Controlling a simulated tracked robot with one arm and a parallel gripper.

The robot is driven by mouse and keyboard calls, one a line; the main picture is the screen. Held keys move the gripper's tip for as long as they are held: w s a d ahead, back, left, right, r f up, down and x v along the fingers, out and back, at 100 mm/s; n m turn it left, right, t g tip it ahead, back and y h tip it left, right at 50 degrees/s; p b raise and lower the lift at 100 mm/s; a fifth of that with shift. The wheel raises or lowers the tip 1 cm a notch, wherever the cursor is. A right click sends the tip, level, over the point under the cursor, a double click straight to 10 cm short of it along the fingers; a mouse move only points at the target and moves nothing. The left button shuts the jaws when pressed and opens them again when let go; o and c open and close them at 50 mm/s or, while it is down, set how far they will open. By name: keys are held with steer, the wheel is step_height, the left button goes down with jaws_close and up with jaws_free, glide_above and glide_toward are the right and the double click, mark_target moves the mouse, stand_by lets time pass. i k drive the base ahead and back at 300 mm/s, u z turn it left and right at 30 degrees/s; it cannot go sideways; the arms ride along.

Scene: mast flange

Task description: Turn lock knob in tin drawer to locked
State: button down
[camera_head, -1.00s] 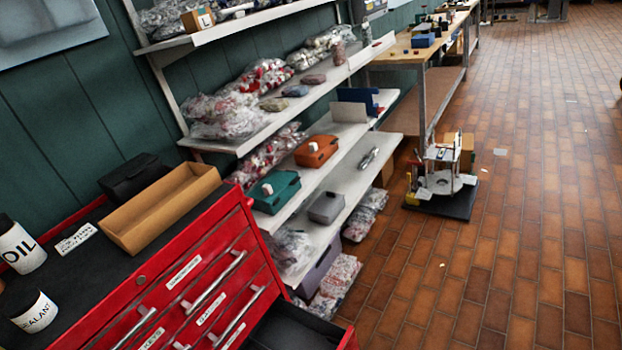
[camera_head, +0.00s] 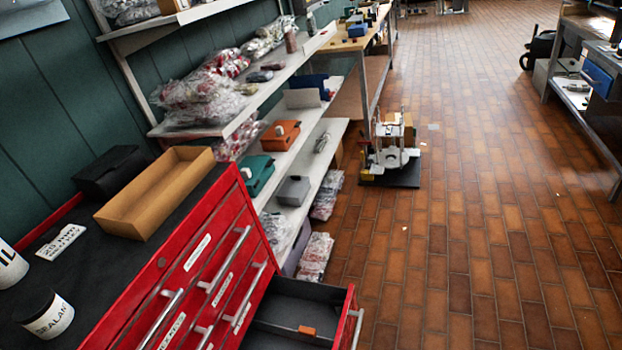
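A red tool cabinet (camera_head: 225,215) stands at lower left with several labelled drawers and silver handles. One low drawer (camera_head: 300,300) is pulled out; its dark inside shows a small orange piece (camera_head: 307,330). I cannot read the drawer labels well enough to tell which is the tin drawer. A small round fitting (camera_head: 161,262) sits at the cabinet's upper front edge; I cannot tell whether it is the lock knob or how it is turned. My gripper is not in view.
The cabinet top holds an open cardboard tray (camera_head: 150,195), a black case (camera_head: 110,172) and a sealant jar (camera_head: 45,314). Shelves (camera_head: 290,155) with bagged parts and boxes run along the left wall. A small machine on a dark base (camera_head: 390,150) stands on the floor. The brick floor (camera_head: 470,230) is mostly clear.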

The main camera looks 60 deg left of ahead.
mark_target(338, 305)
steer(key=u, duration=0.7)
steer(key=i, duration=1)
steer(key=u, duration=0.05)
